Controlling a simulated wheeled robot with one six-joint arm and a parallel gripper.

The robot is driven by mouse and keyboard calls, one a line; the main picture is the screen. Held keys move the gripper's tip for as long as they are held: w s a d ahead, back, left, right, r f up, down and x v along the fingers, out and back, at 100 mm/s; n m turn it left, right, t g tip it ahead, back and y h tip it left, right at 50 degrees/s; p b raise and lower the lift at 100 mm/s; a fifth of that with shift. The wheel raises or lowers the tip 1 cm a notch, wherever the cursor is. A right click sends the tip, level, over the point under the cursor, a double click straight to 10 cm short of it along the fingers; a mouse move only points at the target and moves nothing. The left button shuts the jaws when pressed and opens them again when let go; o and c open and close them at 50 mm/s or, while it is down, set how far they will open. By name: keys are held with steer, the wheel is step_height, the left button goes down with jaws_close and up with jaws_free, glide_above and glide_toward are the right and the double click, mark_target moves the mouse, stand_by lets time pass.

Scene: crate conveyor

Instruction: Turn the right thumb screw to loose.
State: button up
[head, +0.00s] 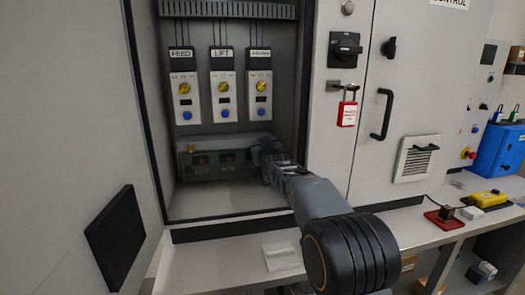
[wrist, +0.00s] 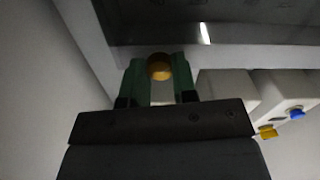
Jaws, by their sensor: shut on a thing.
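The right thumb screw (wrist: 159,69) is a round brass-coloured head between my gripper's two green fingers in the wrist view. My gripper (wrist: 159,64) is shut on it, one finger on each side. In the head view my gripper (head: 266,153) is at the right end of the dark unit (head: 225,171) low in the open cabinet, and it hides the right screw there. The left thumb screw (head: 191,148) shows brass at the unit's other end. I cannot tell how far the right screw is turned.
Three modules, FEED (head: 186,98), LIFT (head: 223,97) and another (head: 258,96), with yellow knobs and blue buttons, hang above the unit. The cabinet's side wall (head: 145,110) is at the left. A red lockout tag (head: 347,114) hangs at the right. A shelf (head: 235,258) runs below.

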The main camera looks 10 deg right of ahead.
steer(key=n+b, duration=0.3)
steer(key=n, duration=0.7)
steer(key=shift+n+b, duration=0.3)
steer(key=shift+n, duration=0.1)
stand_by(0.4)
steer(key=o, duration=0.9)
